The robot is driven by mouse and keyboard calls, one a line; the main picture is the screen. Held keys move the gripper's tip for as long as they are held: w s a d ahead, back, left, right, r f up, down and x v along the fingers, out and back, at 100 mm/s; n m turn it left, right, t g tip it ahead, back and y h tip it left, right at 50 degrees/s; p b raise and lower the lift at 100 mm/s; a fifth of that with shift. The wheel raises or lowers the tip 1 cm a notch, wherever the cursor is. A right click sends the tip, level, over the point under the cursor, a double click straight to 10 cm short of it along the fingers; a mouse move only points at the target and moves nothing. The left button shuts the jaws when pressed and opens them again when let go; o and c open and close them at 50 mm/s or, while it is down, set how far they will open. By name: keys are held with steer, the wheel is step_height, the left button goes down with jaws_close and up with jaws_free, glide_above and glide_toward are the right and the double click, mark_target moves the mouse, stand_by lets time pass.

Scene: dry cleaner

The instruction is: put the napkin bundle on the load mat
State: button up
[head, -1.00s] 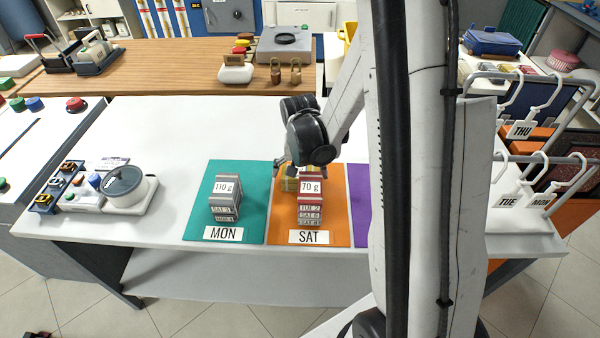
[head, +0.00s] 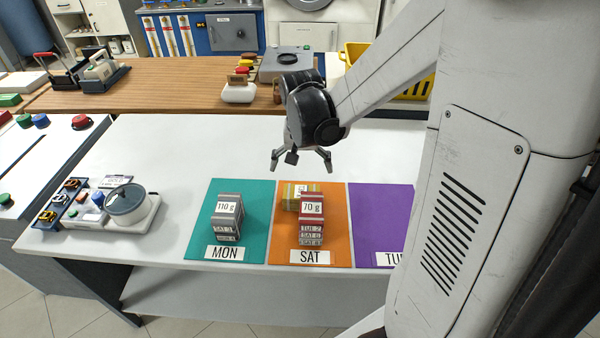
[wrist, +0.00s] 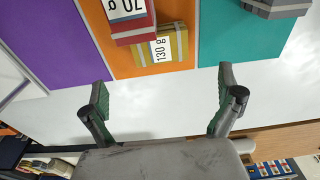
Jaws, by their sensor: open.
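A yellow bundle labelled 130 g lies at the back of the orange SAT mat (head: 340,240); it shows in the wrist view (wrist: 172,45). A red bundle labelled 70 g (head: 312,222) stands in front of it, with tags below its weight label. A grey bundle labelled 110 g (head: 228,215) stands on the teal MON mat (head: 258,225). The purple mat (head: 380,220) on the right is bare where visible. My gripper (head: 301,160) is open and empty above the white table behind the SAT mat, apart from the yellow bundle.
A scale-like device with a round lidded pot (head: 127,203) stands left of the mats. A wooden counter (head: 170,85) behind holds a grey device (head: 290,62) and a yellow basket (head: 415,85). The white table behind the mats is clear. My arm hides the right side.

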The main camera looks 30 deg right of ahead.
steer(key=s+a+r+n+t, duration=0.6)
steer(key=s+a+r, duration=0.4)
steer(key=s+r, duration=0.3)
steer(key=shift+s+a+r+y, duration=0.2)
steer(key=shift+s+a+y, duration=0.2)
steer(key=shift+s, duration=0.45)
